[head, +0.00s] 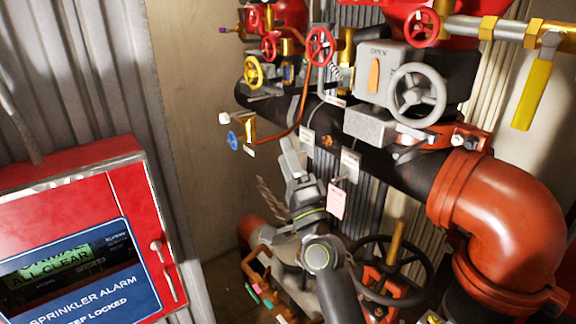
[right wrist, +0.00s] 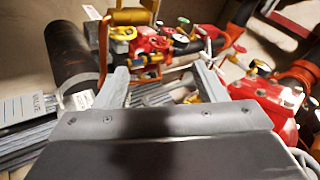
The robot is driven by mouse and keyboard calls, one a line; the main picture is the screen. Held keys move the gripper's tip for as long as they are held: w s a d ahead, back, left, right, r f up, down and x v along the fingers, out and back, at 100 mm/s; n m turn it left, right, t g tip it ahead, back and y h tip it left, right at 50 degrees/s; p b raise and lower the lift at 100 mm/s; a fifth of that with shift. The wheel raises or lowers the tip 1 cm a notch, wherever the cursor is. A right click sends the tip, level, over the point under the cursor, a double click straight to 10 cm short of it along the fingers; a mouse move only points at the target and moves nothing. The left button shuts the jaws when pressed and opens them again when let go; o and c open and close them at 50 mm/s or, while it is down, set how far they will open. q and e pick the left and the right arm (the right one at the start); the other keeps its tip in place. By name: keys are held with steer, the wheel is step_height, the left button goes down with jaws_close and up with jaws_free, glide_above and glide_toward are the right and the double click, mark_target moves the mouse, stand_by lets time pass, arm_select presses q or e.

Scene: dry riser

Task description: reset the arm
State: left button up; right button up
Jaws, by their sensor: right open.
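My right arm (head: 318,255) rises from the bottom middle of the head view, in front of the pipework. My right gripper (head: 291,150) points up, just in front of or below the dark horizontal pipe; I cannot tell whether it touches anything. In the right wrist view its two grey fingers (right wrist: 163,78) stand wide apart with nothing gripped between them. Red, yellow and brass valve parts (right wrist: 165,42) show beyond the fingers. My left gripper is not in view.
A dark pipe (head: 392,168) with hanging tags runs into an orange elbow (head: 508,205) at right. A grey handwheel (head: 417,90) and several small valve wheels sit above. A black handwheel (head: 425,262) is right of my arm. A red alarm cabinet (head: 130,190) reading "ALL CLEAR" stands left.

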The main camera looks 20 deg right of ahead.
steer(key=shift+s+f+n+g, duration=0.1)
steer(key=shift+f+n+g, duration=0.2)
steer(key=shift+f+n, duration=0.2)
steer(key=shift+f, duration=0.1)
step_height(320, 180, down, 29)
steer(key=w+d+n+g+h+b, duration=0.2)
steer(key=w+d+n+g, duration=0.1)
steer(key=g, duration=0.3)
steer(key=s+d+f+n+g+h+b, duration=0.1)
steer(key=s+d+f+n+g, duration=0.2)
steer(key=f, duration=0.9)
steer(key=s+f+g+b, duration=0.1)
steer(key=s+f+g, duration=0.2)
steer(key=s+f, duration=0.55)
steer(key=s+d+f+n+g+h+b, duration=0.1)
steer(key=s+d+f+n+g, duration=0.15)
steer(key=s+f, duration=0.85)
steer(key=s+d+f+n+g+b, duration=0.15)
steer(key=s+f+g, duration=0.25)
steer(key=s+f, duration=0.75)
steer(key=s+d+f+n+g, duration=0.1)
steer(key=s+f, duration=0.4)
steer(key=s, duration=0.5)
steer(key=s+d+f+n+g, duration=0.1)
steer(key=s+f+g, duration=0.3)
steer(key=s, duration=0.7)
steer(key=shift+d+f+n+h+b, duration=0.3)
steer(key=shift+d+f+n+b, duration=0.1)
steer(key=shift+d+f, duration=0.35)
